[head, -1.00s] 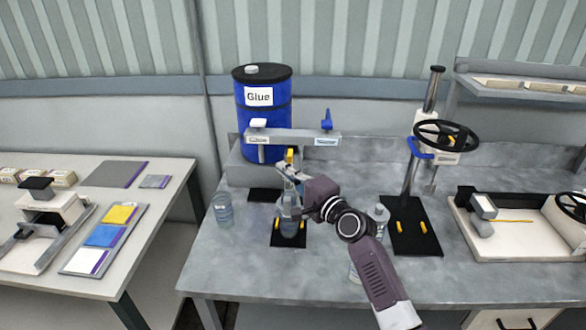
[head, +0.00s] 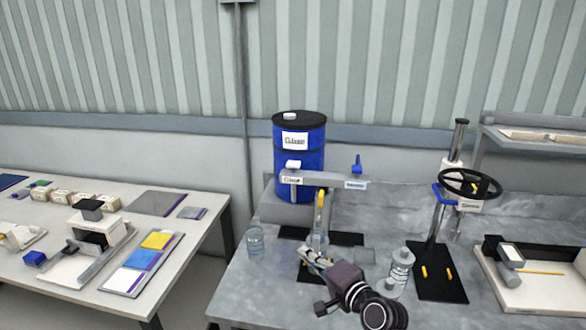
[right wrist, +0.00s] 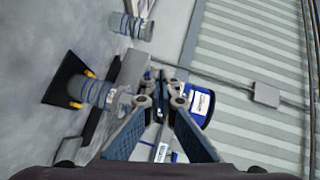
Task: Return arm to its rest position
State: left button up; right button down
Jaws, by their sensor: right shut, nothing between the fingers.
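My right gripper (head: 312,256) is low in the head view, in front of the glue dispenser arm (head: 325,181) and over the bench. In the right wrist view its two dark fingers (right wrist: 163,92) come together at the tips, shut with nothing between them. My left gripper is not in view.
A blue glue drum (head: 299,165) stands behind the dispenser. A clear cup (head: 255,241) is left of my gripper, and a clear bottle (head: 401,268) is close on its right. A press with a handwheel (head: 470,184) stands farther right. A side table (head: 190,258) is at left.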

jog(key=s+d+f+n+g+h, duration=0.2)
jog(key=s+f+n+g, duration=0.15)
jog(key=s+f, duration=0.55)
jog(key=s+d+f+n+g+h, duration=0.15)
jog(key=s+f+n+g, duration=0.35)
jog(key=s, duration=0.8)
jog(key=s+d+f+n+g+h, duration=0.1)
jog(key=s+d+f+n+h, duration=0.1)
jog(key=s+d, duration=0.6)
jog(key=s+d+f+n+g+h, duration=0.1)
jog(key=s+d+f+h, duration=0.15)
jog(key=s, duration=0.95)
notch_tip(320, 180, down, 29)
jog(key=s+g+b, duration=0.1)
jog(key=s+b, duration=0.1)
jog(key=b, duration=0.2)
pick_arm(q)
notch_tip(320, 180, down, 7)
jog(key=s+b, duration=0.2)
jog(key=b, duration=0.1)
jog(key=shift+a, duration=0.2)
pick_arm(e)
jog(key=s+d+f, duration=0.1)
jog(key=s+f, duration=0.7)
jog(key=f, duration=0.1)
jog(key=s+d+f+g, duration=0.1)
jog(key=s+d+f, duration=0.1)
jog(key=s+f, duration=0.7)
jog(key=shift+d+f, duration=0.3)
jog(key=shift+f, duration=0.35)
